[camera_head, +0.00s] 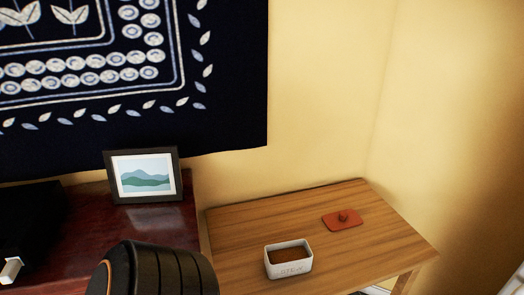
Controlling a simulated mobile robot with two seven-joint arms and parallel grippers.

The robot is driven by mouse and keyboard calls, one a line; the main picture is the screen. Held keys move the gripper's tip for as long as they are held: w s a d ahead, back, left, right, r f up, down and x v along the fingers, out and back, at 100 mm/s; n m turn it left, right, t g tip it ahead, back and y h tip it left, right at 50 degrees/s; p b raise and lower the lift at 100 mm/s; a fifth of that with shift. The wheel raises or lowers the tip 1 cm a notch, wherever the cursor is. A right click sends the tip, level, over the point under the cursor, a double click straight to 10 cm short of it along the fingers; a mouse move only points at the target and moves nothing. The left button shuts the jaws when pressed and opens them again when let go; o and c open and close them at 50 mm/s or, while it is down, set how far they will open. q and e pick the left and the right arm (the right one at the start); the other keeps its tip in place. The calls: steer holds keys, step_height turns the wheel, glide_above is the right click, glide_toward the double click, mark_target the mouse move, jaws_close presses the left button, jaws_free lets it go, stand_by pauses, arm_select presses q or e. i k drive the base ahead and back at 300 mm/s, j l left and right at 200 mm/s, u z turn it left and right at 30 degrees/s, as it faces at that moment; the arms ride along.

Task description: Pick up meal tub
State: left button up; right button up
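Part of my own arm, black with an orange ring, shows at the bottom left of the tub. Neither of my grippers is in view.
The light wooden table (245,228) has free room around the tub and lid. A dark red cabinet (168,222) adjoins it on the left, with a framed landscape picture (143,176) on top. A black object stands at far left. Yellow walls close off the back and right.

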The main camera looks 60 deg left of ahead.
mark_target(286, 259)
steer(key=k+u, duration=0.1)
steer(key=u, duration=1.55)
steer(key=l, duration=0.4)
steer(key=i+l, duration=0.1)
steer(key=l, duration=0.25)
steer(key=l+u, duration=0.45)
steer(key=l, duration=0.3)
